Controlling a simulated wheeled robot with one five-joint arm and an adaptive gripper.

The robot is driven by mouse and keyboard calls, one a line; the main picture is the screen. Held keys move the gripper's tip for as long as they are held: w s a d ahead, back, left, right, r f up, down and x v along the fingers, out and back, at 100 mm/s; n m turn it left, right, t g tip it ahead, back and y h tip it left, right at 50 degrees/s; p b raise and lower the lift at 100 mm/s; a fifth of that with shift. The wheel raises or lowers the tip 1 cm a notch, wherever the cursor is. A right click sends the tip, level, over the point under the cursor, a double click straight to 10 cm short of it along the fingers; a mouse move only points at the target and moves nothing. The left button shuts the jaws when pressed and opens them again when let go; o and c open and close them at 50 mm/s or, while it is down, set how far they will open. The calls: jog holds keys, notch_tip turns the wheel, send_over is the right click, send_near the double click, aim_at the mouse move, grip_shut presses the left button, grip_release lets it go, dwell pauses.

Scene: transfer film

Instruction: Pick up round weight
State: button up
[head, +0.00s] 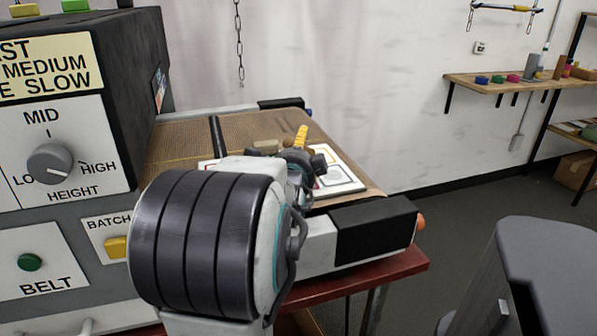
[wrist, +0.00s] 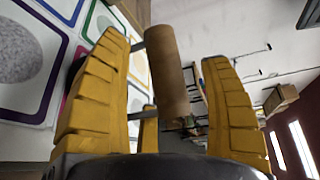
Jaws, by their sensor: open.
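In the wrist view a plain brown cylinder (wrist: 168,70), which may be the round weight, shows between the yellow fingers of my gripper (wrist: 165,48). The fingers are spread, with a visible gap to the cylinder on the right side. I cannot tell whether any finger touches it. In the head view my gripper (head: 301,136) is over the brown belt, beside a white board with coloured frames (head: 340,180). A small tan piece (head: 265,146) lies to its left. My arm hides much of that area.
The belt (head: 185,140) runs out of a grey machine with a height dial (head: 50,163) at the left. A black end block (head: 375,228) edges the belt at the right. A wall shelf (head: 515,83) with small coloured items is far off at the right.

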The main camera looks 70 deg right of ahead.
jog(key=shift+c, duration=0.2)
jog(key=c, duration=1.4)
jog(key=shift+r, duration=0.15)
grip_shut()
jog(key=shift+r, duration=0.15)
